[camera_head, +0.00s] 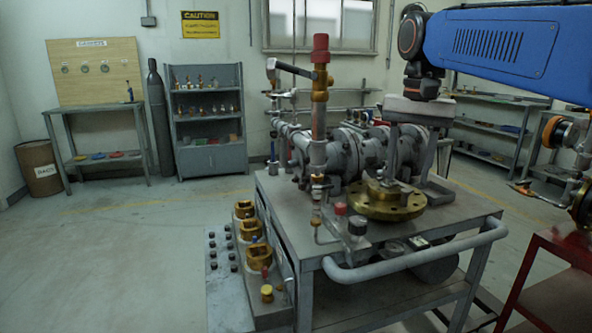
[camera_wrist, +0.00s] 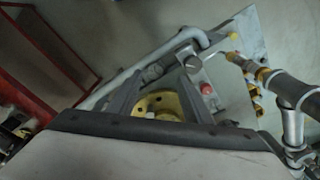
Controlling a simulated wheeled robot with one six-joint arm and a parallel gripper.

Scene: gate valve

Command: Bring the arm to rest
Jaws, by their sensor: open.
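My blue arm (camera_head: 500,48) reaches in from the upper right in the head view. Its wrist points down over the metal cart. My gripper (camera_head: 400,176) hangs above the brass flange (camera_head: 372,205), with its two grey fingers pointing down. In the wrist view my gripper (camera_wrist: 163,82) shows its fingers spread apart, with the brass flange (camera_wrist: 150,101) seen between and below them. I see nothing held between the fingers. Whether the fingertips touch the flange or stay just above it, I cannot tell. The wide gripper body hides part of the flange in the wrist view.
Grey pipework (camera_head: 345,155) and an upright red-capped brass pipe (camera_head: 320,100) stand close left of my gripper. The cart's rail (camera_head: 415,262) curves along its near edge. A red stand (camera_head: 550,290) is at right. The floor at left is clear.

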